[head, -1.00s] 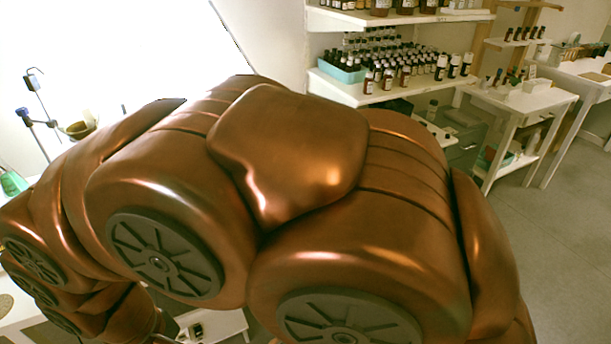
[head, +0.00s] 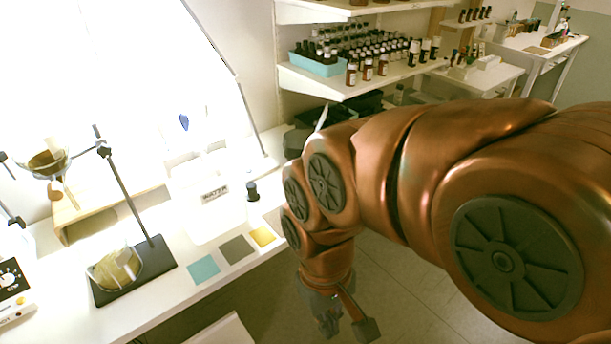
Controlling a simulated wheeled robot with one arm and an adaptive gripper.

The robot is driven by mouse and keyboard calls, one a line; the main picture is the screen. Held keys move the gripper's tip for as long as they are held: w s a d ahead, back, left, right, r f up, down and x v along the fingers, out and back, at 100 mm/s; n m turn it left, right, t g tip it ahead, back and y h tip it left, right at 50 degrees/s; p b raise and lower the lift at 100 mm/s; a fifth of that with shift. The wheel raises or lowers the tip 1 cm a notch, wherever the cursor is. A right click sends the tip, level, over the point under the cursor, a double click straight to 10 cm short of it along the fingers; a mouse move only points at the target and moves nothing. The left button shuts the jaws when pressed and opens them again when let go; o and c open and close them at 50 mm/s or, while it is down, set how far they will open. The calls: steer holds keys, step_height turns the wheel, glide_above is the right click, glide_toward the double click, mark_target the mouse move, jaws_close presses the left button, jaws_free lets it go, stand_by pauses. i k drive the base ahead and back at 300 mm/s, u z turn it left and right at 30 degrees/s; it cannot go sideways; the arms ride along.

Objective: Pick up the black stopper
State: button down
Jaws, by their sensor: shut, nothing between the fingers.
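A small dark piece (head: 252,187) stands upright on the white bench, near its right end and behind the coloured squares. It looks like the black stopper, but it is too small to be sure. My gripper (head: 344,322) hangs at the lower middle of the head view, over the floor beyond the bench's front edge. It is shut and empty, apart from the dark piece and lower in the picture. Its fingertips are only partly clear.
The white bench (head: 135,318) holds a stand with a glass beaker (head: 116,268), a wooden riser (head: 85,221) and blue, grey and yellow squares (head: 237,249). Wall shelves (head: 345,88) carry several dark bottles and a turquoise tray (head: 318,65).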

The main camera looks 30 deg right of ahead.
mark_target(251, 186)
steer(key=z, duration=0.35)
steer(key=i, duration=0.4)
steer(key=u, duration=1.2)
steer(key=i, duration=0.5)
